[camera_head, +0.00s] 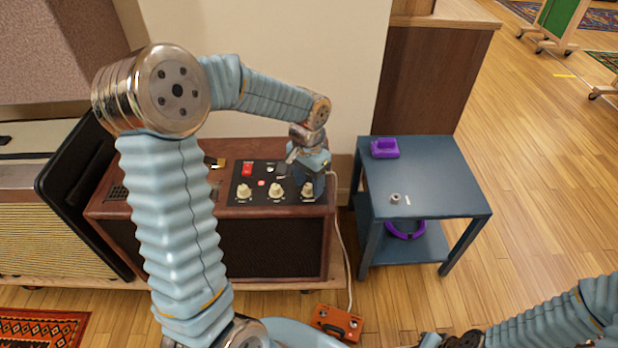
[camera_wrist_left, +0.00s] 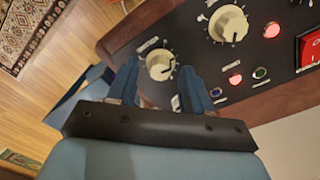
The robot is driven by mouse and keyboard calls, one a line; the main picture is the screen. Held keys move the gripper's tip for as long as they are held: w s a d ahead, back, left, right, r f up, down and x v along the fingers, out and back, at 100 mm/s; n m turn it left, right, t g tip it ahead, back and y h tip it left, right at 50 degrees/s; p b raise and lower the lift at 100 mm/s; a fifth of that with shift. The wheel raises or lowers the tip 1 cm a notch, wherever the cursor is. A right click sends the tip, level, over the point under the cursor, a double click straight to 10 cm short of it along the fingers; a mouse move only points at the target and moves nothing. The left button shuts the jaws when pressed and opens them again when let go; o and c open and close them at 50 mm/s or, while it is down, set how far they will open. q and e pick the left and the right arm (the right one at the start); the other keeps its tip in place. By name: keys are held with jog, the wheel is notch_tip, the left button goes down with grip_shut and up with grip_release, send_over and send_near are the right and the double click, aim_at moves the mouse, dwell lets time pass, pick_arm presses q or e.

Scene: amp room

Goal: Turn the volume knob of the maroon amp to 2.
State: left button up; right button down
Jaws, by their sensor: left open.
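The maroon amp (camera_head: 208,247) stands against the wall with a black control panel on top. The panel carries a row of cream knobs: a left one (camera_head: 245,191), a middle one (camera_head: 275,190) and a right one (camera_head: 307,190). My left gripper (camera_head: 313,178) is over the right end of the panel, at the right knob. In the left wrist view, my open fingers (camera_wrist_left: 157,82) lie on either side of a cream knob (camera_wrist_left: 160,64); contact cannot be told. Its dark pointer faces the lower right there. Labels are too small to read.
A red switch (camera_head: 247,169) and small lights sit behind the knobs. A blue side table (camera_head: 440,190) with a purple object (camera_head: 384,148) stands to the right. An orange pedal (camera_head: 338,323) lies on the floor. My right arm shows at the lower right.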

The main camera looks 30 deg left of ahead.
aim_at(308, 184)
pick_arm(q)
notch_tip(308, 184, up, 14)
jog(key=p, duration=0.1)
jog(key=shift+a, duration=0.2)
jog(key=shift+f, duration=0.15)
dwell(0.4)
